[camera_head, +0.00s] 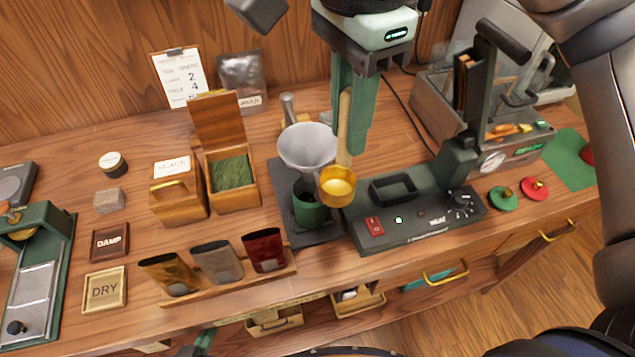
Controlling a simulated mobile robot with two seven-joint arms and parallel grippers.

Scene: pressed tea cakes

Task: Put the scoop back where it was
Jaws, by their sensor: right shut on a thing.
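The scoop has a round golden bowl (338,190) and a pale wooden handle (344,125). My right gripper (350,135), with green fingers, is shut on the handle. The handle points up and the bowl hangs at its lower end. In the picture the bowl is just right of the grey funnel (308,145) and in front of the press's left edge; its height above the surface is hard to judge. A small green and dark part at the bottom edge may be my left gripper (204,341); its jaws cannot be made out.
The funnel stands over a green cup (309,208) on a dark base. An open wooden box (233,185) holds green tea powder. Several pouches stand on a wooden rack (225,287). A dark press (420,215) stands at right. Bare counter shows around the DAMP and DRY tiles.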

